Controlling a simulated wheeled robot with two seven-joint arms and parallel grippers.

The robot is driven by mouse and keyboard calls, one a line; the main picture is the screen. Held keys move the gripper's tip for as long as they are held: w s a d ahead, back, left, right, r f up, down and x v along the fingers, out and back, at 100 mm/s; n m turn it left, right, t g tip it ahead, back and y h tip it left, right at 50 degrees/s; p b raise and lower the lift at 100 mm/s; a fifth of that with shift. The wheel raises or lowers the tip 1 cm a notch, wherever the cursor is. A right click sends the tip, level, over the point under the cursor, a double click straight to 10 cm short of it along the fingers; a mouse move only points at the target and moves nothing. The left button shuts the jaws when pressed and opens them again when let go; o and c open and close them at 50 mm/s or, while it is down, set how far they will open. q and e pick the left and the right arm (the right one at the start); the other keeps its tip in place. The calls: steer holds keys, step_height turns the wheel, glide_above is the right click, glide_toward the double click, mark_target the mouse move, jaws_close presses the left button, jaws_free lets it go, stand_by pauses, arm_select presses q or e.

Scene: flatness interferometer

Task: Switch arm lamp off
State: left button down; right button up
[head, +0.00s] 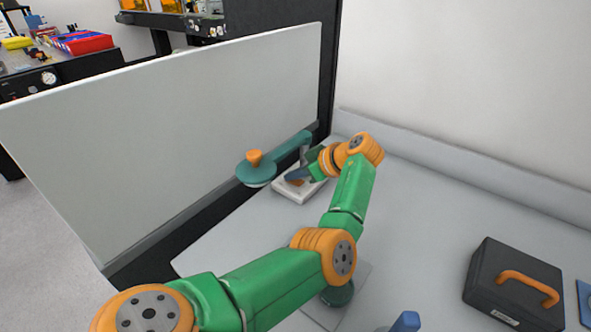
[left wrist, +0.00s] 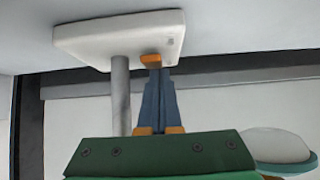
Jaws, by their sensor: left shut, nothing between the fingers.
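The arm lamp has a teal round head (head: 256,174) with an orange knob on top, a teal arm and a white base (head: 285,190) on the table. In the left wrist view its white base (left wrist: 85,42) is at the top, with a grey post (left wrist: 120,95) coming from it. The orange switch (left wrist: 151,59) is on the base beside the post. My left gripper (head: 289,177) is shut and empty; in the left wrist view its blue fingertips (left wrist: 154,70) are right at the switch, contact unclear. The pale underside of the lamp head (left wrist: 272,144) shows lower right; whether it glows is unclear.
A grey partition panel (head: 180,120) stands along the left of the table. A black case with an orange handle (head: 490,285) lies at the right. A blue object (head: 405,321) shows at the bottom edge. The table between lamp and case is mostly clear.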

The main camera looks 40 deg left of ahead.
arm_select(q)
steer(key=shift+s+a+r, duration=0.1)
steer(key=shift+a+r, duration=0.05)
steer(key=shift+a, duration=0.6)
steer(key=b+v, duration=0.1)
steer(key=v, duration=0.6)
steer(key=shift+d, duration=0.1)
